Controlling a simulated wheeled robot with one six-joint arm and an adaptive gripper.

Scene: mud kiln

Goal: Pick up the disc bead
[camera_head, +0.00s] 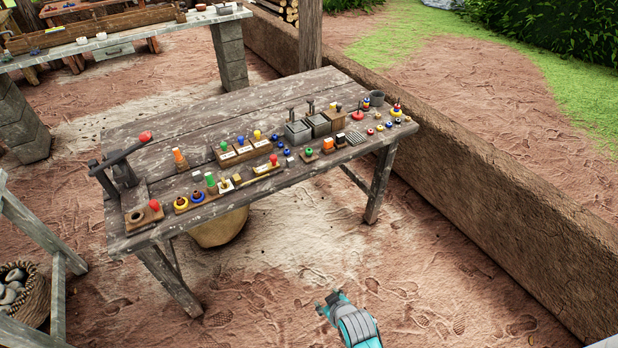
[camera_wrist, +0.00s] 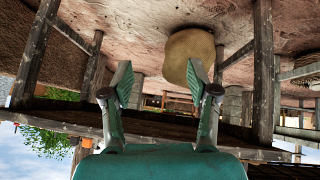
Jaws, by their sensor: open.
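Several small beads in red, yellow, blue and white lie along the front and right of the wooden table (camera_head: 190,122) in the head view. They are too small there for me to tell which one is the disc bead. My gripper (camera_head: 327,303) is low in front of the table, over the dirt floor and well apart from the beads. In the wrist view my gripper (camera_wrist: 160,85) is open, with its two fingers spread and nothing between them. The wrist view appears upside down and shows the table from below, so the tabletop items are hidden there.
Grey boxes (camera_head: 298,132), wooden blocks with coloured pegs (camera_head: 240,150) and a lever with a red knob (camera_head: 145,136) crowd the tabletop. A rounded tan pot (camera_head: 218,230) stands under the table. A mud wall (camera_head: 480,190) runs along the right. The floor in front is clear.

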